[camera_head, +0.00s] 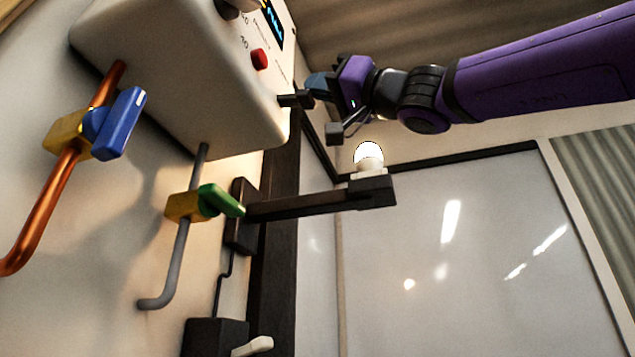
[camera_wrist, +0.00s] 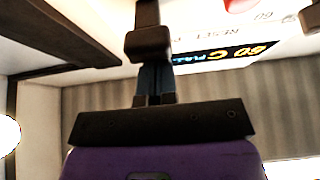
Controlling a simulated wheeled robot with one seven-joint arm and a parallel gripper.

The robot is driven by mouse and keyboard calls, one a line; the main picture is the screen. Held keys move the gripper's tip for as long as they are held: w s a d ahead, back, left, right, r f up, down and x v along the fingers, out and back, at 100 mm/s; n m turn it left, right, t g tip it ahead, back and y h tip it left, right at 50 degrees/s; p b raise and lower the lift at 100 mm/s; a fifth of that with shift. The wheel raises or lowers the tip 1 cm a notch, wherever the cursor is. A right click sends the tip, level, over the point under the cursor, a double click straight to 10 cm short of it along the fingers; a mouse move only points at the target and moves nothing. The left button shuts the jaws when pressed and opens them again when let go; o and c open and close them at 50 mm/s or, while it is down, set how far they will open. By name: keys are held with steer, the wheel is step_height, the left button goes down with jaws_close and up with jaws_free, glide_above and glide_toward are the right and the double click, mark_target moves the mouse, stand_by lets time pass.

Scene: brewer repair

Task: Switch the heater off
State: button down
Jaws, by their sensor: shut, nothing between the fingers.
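The heater (camera_head: 185,70) is a white box on the wall at the upper left of the head view. Its front carries a red button (camera_head: 260,59), a lit display (camera_head: 273,22) and a grey knob (camera_head: 238,5), partly cut off by the top edge. My gripper (camera_head: 297,100) is shut and empty, close to the heater's lower right edge. Its fingers also show in the wrist view (camera_wrist: 148,42). I cannot tell whether they touch the heater.
Below the heater are a copper pipe (camera_head: 45,215) with a blue-handled valve (camera_head: 118,123) and a grey pipe (camera_head: 177,270) with a green-handled valve (camera_head: 220,201). A glowing bulb (camera_head: 368,156) stands on a black bracket (camera_head: 310,204) below my gripper. A black box with a white lever (camera_head: 252,346) is lower down.

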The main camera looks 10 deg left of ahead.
steer(key=d, duration=0.8)
steer(key=shift+s+r, duration=0.15)
steer(key=shift+r, duration=0.1)
stand_by(0.4)
stand_by(0.5)
steer(key=w+d+f+m+t+h, duration=0.2)
steer(key=d+f+m+h, duration=0.15)
steer(key=f, duration=0.75)
steer(key=w+d+f+m+t+h, duration=0.25)
steer(key=d+f+h, duration=0.2)
steer(key=f, duration=0.55)
steer(key=w+d+f+m+t+h, duration=0.2)
steer(key=d+f+m+h, duration=0.15)
steer(key=f, duration=0.75)
steer(key=s+d+f+m+g+h, duration=0.1)
steer(key=s+d+f+m+h, duration=0.1)
steer(key=d+f, duration=0.4)
steer(key=s+d+f+m+g+h, duration=0.1)
steer(key=s+d+f+m+h, duration=0.2)
steer(key=f, duration=1.2)
steer(key=s+d+f+m+g+h, duration=0.1)
steer(key=s+d+f+h, duration=0.4)
steer(key=d+f, duration=0.5)
steer(key=shift+s+d+f+m+h, duration=0.15)
steer(key=shift+s+f+m+h, duration=0.15)
steer(key=shift+m+h, duration=0.7)
